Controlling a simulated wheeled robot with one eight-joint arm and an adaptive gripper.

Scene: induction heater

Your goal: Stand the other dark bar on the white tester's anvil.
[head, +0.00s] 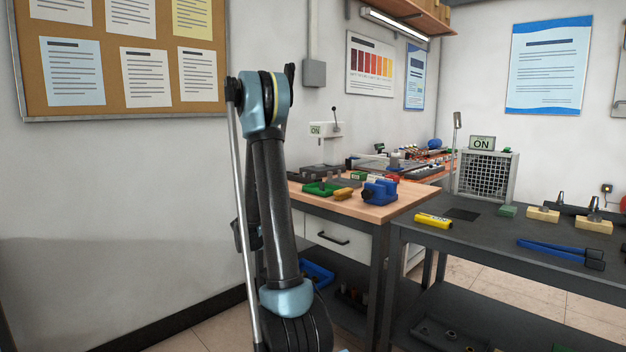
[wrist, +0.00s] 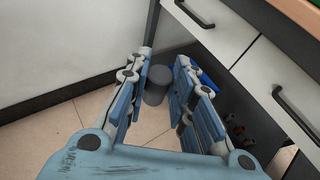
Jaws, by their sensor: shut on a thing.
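My gripper (wrist: 164,68) shows in the wrist view, its two blue-grey fingers closed on a dark grey cylindrical bar (wrist: 156,86). The bar is held between the fingers, over the tiled floor beside the wooden bench's drawers. The gripper and the held bar cannot be made out in the head view. The white tester (head: 326,148), with a green ON display and a lever, stands at the back left of the wooden bench. Its anvil is too small to make out clearly. No other dark bar can be told apart with certainty.
The wooden bench (head: 412,198) holds a green tray (head: 321,188) and a blue vise (head: 380,191). A wall is at the left.

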